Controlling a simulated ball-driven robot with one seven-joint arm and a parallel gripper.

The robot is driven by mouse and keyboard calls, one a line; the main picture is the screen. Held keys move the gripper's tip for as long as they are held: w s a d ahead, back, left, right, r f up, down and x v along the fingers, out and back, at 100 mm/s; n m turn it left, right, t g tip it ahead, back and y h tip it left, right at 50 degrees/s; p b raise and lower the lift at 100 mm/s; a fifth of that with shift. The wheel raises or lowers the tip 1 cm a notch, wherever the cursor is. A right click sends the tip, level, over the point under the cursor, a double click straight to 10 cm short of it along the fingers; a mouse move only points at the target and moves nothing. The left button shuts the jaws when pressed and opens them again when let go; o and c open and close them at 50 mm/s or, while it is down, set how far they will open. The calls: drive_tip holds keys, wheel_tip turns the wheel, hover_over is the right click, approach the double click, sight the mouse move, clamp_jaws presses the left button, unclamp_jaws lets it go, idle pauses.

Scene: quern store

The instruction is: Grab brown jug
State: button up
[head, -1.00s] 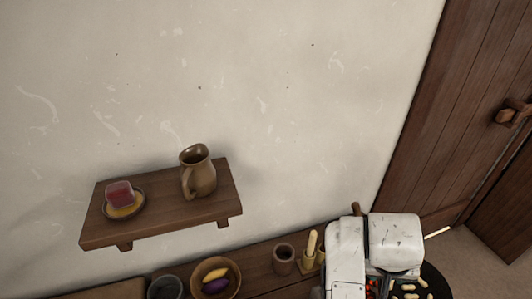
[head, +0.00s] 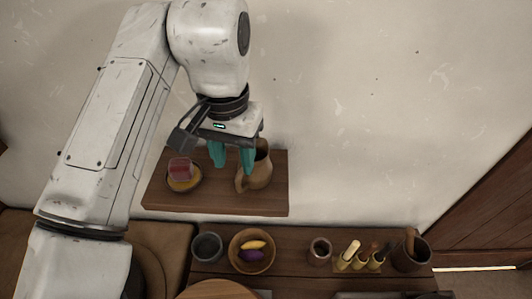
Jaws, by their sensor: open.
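The brown jug (head: 259,174) stands upright on the wooden wall shelf (head: 222,200), toward its right end, with its handle at the left. My gripper (head: 231,163) has teal fingers and is open, pointing down over the shelf. In the picture its right finger overlaps the jug's upper left. I cannot tell whether it touches the jug. Part of the jug's rim is hidden behind the gripper.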

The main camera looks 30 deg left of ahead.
sight(239, 184)
drive_tip(key=shift+w+a+r, duration=0.1)
drive_tip(key=shift+a+r, duration=0.05)
wheel_tip(239, 184, down, 6)
drive_tip(key=b, duration=0.5)
drive_tip(key=shift+r, duration=0.25)
drive_tip(key=f+b, duration=0.1)
drive_tip(key=b, duration=0.1)
drive_tip(key=f+b, duration=0.1)
drive_tip(key=f, duration=0.1)
drive_tip(key=f+b, duration=0.2)
drive_tip(key=shift+d+b, duration=0.3)
drive_tip(key=shift+c, duration=0.2)
clamp_jaws()
